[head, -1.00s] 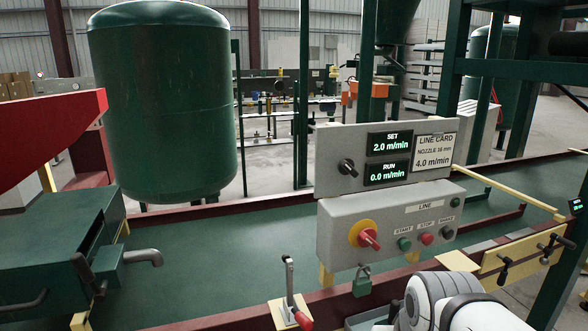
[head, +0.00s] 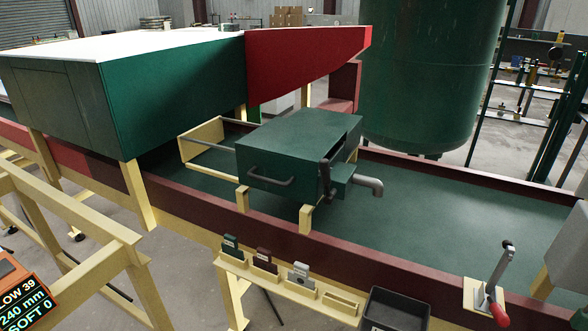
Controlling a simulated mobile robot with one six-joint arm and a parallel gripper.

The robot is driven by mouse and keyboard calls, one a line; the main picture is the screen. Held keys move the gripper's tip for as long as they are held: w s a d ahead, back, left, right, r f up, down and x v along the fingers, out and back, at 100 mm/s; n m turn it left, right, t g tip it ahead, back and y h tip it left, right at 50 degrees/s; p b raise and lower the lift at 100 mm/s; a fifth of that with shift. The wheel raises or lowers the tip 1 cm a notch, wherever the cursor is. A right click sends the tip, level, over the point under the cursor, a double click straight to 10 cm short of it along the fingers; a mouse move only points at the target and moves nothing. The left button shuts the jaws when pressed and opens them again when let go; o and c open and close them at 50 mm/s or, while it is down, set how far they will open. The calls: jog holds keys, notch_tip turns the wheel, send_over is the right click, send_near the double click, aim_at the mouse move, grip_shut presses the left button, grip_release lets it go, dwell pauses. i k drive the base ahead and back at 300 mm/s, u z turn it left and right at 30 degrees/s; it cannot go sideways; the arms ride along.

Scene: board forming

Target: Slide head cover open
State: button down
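The green head box (head: 305,135) stands over the belt, left of the big tank. A dark bar handle (head: 270,182) is on its front face. Its top looks closed, with a dark slot near the right end. I cannot tell where the cover's edge runs. A dark lever (head: 327,178) and a grey bent spout (head: 370,186) are at its right end. Two rods run left from the box to a cream frame (head: 202,135). My gripper is not in view.
A rack with several small tagged plates (head: 265,262) and a black bin (head: 394,311) sit in front of the maroon belt rail (head: 240,213). A red-handled toggle clamp (head: 497,285) stands at right. A red hood (head: 300,62) is behind the head box.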

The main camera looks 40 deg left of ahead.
aim_at(281, 157)
jog(key=z, duration=0.5)
jog(key=k, duration=0.8)
jog(key=u, duration=1.4)
jog(key=i, duration=0.7)
